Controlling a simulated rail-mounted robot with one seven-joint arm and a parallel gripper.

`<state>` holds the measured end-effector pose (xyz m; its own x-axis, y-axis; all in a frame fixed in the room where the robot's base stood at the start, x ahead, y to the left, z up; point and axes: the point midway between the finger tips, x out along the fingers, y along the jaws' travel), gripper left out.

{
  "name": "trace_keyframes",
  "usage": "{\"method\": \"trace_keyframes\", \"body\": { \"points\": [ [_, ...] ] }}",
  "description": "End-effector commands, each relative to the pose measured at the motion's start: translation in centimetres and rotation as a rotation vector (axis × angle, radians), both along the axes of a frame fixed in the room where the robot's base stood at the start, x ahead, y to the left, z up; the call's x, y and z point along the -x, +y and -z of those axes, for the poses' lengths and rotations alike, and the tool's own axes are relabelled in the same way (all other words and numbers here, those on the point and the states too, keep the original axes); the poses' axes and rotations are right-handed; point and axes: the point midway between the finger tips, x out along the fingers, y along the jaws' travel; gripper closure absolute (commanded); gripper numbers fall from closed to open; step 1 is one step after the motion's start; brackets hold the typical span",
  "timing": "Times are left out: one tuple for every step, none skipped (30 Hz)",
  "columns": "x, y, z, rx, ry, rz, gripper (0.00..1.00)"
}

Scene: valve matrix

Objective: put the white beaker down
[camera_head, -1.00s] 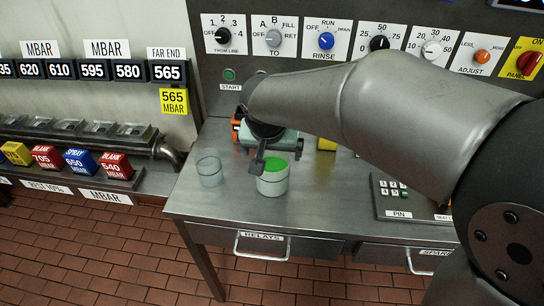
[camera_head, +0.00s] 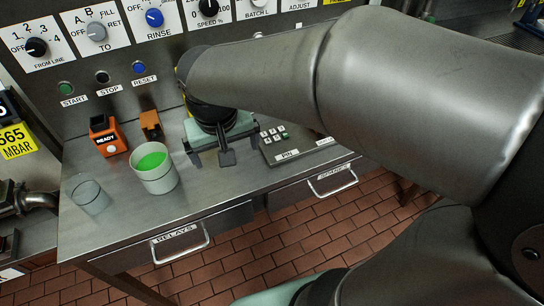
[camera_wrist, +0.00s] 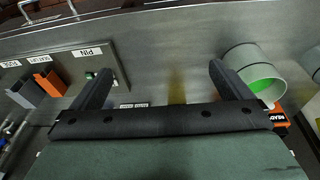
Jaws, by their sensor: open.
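The white beaker (camera_head: 160,182) stands upright on the metal bench, with green contents showing at its open top. My gripper (camera_head: 211,160) is to the right of the beaker, apart from it. In the wrist view the two fingers of my gripper (camera_wrist: 160,80) are spread wide with nothing between them. The white beaker (camera_wrist: 238,62) shows there to the right, outside the fingers.
A clear glass beaker (camera_head: 87,197) stands left of the white one. Behind are an orange READY device (camera_head: 107,138) and a small orange-brown block (camera_head: 150,124). A PIN keypad (camera_head: 284,143) lies to the right. The bench's front edge is close.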

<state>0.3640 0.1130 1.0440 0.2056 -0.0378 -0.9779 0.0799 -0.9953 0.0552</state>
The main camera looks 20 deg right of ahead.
Motion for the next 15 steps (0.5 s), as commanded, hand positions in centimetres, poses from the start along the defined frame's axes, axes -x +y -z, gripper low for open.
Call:
{"method": "trace_keyframes", "body": {
  "points": [
    [2.1, -3.5, 1.4, -0.002, 0.042, 0.032, 0.01],
    [3.3, -5.0, 2.2, -0.006, 0.065, 0.038, 0.01],
    [4.8, -6.6, 3.2, -0.014, 0.092, 0.046, 0.01],
    [6.0, -7.6, 3.9, -0.019, 0.111, 0.049, 0.01],
    [7.0, -8.4, 4.5, -0.027, 0.127, 0.053, 0.01],
    [8.2, -9.3, 5.2, -0.036, 0.143, 0.057, 0.01],
    [8.9, -9.7, 5.6, -0.042, 0.154, 0.059, 0.01],
    [9.5, -10.0, 5.9, -0.047, 0.161, 0.059, 0.01],
    [10.1, -10.3, 6.3, -0.052, 0.169, 0.060, 0.01],
    [10.3, -10.4, 6.4, -0.055, 0.173, 0.060, 0.01],
    [10.5, -10.5, 6.5, -0.057, 0.175, 0.059, 0.01],
    [10.6, -10.5, 6.6, -0.058, 0.177, 0.058, 0.01],
    [10.6, -10.5, 6.6, -0.058, 0.177, 0.057, 0.01],
    [10.6, -10.5, 6.6, -0.058, 0.177, 0.056, 0.01],
    [10.6, -10.5, 6.6, -0.058, 0.177, 0.055, 0.01]
  ]
}}
